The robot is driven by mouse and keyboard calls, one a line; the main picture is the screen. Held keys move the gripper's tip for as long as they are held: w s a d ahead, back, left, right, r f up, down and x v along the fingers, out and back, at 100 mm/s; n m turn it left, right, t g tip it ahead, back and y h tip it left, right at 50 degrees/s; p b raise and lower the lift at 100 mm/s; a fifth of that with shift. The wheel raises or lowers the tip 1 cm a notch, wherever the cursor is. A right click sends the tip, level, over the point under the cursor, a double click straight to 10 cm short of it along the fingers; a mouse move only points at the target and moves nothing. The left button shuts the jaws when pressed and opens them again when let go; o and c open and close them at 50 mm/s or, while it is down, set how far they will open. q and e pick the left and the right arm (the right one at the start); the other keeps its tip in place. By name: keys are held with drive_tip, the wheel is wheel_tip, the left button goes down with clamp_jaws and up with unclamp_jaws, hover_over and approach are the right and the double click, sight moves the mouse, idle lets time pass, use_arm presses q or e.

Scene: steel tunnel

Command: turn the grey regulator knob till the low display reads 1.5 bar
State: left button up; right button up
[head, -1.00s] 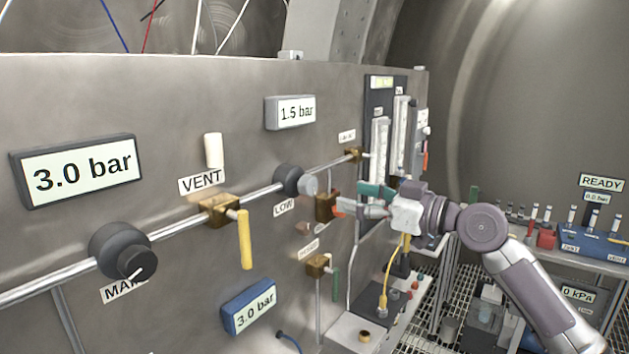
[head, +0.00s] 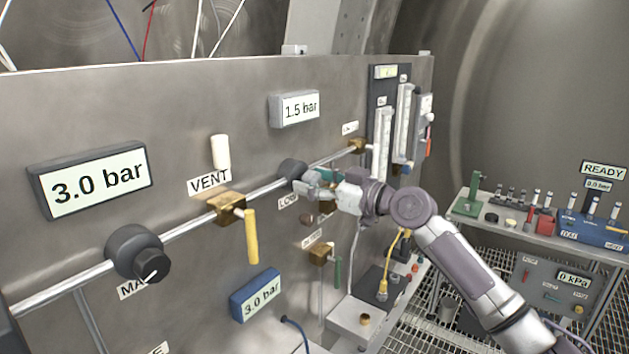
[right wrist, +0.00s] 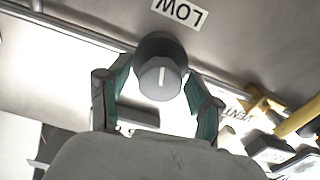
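The low display (head: 299,108) on the grey panel reads 1.5 bar, above the LOW label. The grey regulator knob sits on a dark round body (head: 291,168) on the pipe and is mostly hidden by my right gripper in the head view. In the right wrist view the knob (right wrist: 160,78) shows clearly, with a white pointer line on its face. My right gripper (head: 306,184) is at the knob. In the right wrist view its two fingers (right wrist: 158,88) are spread, one either side of the knob, with a narrow gap visible. My left gripper is out of view.
A MAIN knob (head: 152,266) and a yellow vent lever (head: 251,236) are left of my right gripper. The main display (head: 97,185) and a blue gauge (head: 256,295) both read 3.0 bar. A brass valve with a green handle (head: 337,272) is below.

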drive_tip(key=c, duration=0.9)
drive_tip(key=shift+m+b, duration=0.4)
drive_tip(key=shift+m, duration=0.1)
drive_tip(key=shift+c, duration=0.2)
drive_tip(key=o, duration=1.2)
drive_tip(key=shift+c, duration=0.2)
drive_tip(key=shift+s+d, duration=0.3)
drive_tip(key=shift+d, duration=0.15)
drive_tip(key=v, duration=1.1)
